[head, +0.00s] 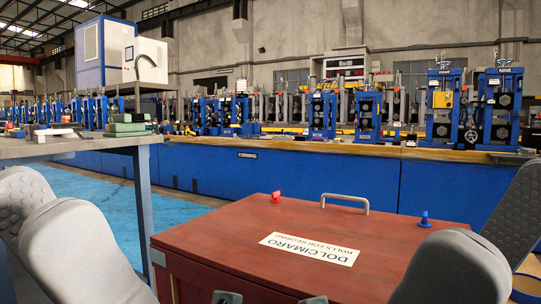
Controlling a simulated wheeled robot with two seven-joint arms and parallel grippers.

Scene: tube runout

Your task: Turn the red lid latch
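The red lid latch (276,197) is a small red knob standing near the far left of the lid of a reddish-brown chest (215,250). A matching blue latch (425,219) stands near the far right of the lid. My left gripper (42,200) is close to the camera at the lower left, its two grey fingers apart and empty, well away from the red latch. My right gripper (497,215) is at the lower right, its two grey fingers apart, with one covering the chest's near right part. Nothing touches the red latch.
A metal handle (345,203) and a white upside-down label (310,249) are on the lid. A workbench (80,148) with several items stands at the left. A blue machine line (290,178) runs behind the chest. The air above the lid is clear.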

